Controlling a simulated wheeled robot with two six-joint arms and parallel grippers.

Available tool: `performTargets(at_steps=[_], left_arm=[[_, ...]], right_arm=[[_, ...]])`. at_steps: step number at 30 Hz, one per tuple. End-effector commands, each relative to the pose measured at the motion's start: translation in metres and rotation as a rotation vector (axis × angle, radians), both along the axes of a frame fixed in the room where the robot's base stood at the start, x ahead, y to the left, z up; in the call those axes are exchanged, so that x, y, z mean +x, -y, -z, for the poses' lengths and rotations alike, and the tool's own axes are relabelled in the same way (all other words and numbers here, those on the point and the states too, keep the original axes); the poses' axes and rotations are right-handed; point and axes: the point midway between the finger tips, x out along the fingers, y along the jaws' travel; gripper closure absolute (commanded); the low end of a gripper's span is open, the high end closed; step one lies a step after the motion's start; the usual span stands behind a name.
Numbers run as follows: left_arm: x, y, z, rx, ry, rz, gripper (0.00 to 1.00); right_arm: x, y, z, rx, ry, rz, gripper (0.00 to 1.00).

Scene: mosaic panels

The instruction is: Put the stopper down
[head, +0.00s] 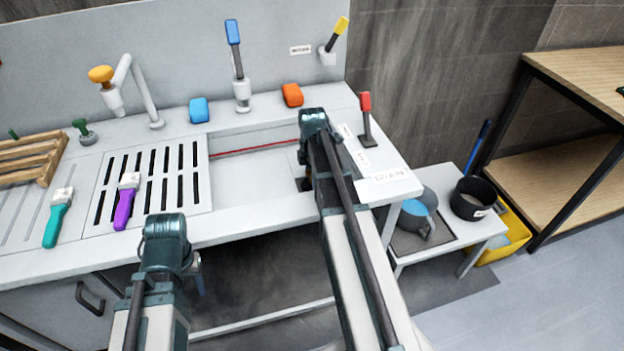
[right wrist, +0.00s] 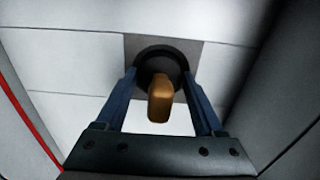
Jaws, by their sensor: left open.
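The stopper (right wrist: 160,98) shows in the right wrist view as a tan, blunt handle pointing toward the camera. A dark round part (right wrist: 160,61) lies behind it, over a grey square in the pale basin floor. My right gripper (right wrist: 159,72) has one finger on each side of the handle, with a gap to it on both sides. Its fingertips reach the dark round part's edges; whether they grip it is unclear. In the head view my right arm reaches into the basin (head: 245,175) and hides most of the stopper. My left gripper (head: 168,225) is open, in front of the counter.
A slotted drainboard (head: 163,180) with a purple brush (head: 125,202) lies left of the basin. A red-handled lever (head: 366,118) stands right of it. Blue (head: 198,110) and orange (head: 292,95) blocks sit behind. A low side table (head: 455,235) holds a mug and black pot.

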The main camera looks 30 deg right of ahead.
Motion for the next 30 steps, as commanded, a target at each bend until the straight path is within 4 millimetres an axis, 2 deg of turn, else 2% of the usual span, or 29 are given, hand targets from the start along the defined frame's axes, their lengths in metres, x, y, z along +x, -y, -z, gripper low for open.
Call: performTargets(at_steps=[5, 11, 30], left_arm=[[0.0, 0.0, -0.003, 0.0, 0.0, 0.0, 0.5], [0.0, 0.0, -0.022, 0.0, 0.0, 0.0, 0.5], [0.0, 0.0, -0.12, 0.0, 0.0, -0.001, 0.5]], right_arm=[[-0.005, -0.003, -0.003, 0.006, -0.007, 0.0, 0.02], [-0.005, -0.003, -0.022, 0.005, -0.007, 0.0, 0.02], [-0.003, -0.002, -0.12, 0.003, -0.003, 0.0, 0.02]])
